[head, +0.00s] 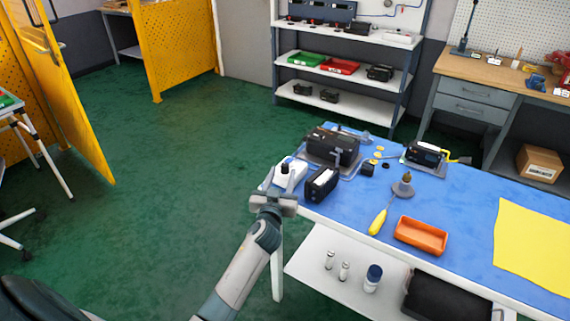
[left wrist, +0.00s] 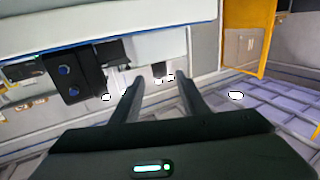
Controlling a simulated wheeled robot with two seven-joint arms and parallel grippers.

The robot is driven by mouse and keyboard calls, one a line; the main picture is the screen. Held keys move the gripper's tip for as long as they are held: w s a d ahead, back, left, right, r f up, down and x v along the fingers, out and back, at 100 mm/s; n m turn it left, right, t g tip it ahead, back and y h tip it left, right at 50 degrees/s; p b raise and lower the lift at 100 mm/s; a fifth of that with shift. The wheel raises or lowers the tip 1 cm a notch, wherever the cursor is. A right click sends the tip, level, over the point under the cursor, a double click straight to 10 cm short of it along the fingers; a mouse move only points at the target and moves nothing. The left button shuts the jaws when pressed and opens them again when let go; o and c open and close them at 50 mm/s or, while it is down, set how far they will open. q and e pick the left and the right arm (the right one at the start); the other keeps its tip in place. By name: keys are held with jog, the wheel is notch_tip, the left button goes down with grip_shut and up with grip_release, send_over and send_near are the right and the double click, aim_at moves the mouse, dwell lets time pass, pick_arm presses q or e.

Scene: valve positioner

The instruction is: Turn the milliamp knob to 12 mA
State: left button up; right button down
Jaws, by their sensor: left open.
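A small white box (head: 294,174) sits at the near left corner of the blue bench, with a dark knob-like part on it. I cannot read any scale or pointer. In the left wrist view the white box (left wrist: 158,45) shows with a small dark part (left wrist: 159,69) on its edge, lying between and beyond my fingertips. My left gripper (head: 282,183) is open at this corner, close to the white box. Its two dark fingers (left wrist: 157,80) stand apart with nothing clearly held. Contact cannot be told. My right gripper is not in view.
A black box (head: 322,184) stands close right of the white box, and a larger black device (head: 335,146) behind. The green floor to the left is free.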

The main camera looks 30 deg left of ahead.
aim_at(284, 167)
pick_arm(q)
jog(key=shift+x, duration=2.8)
grip_shut()
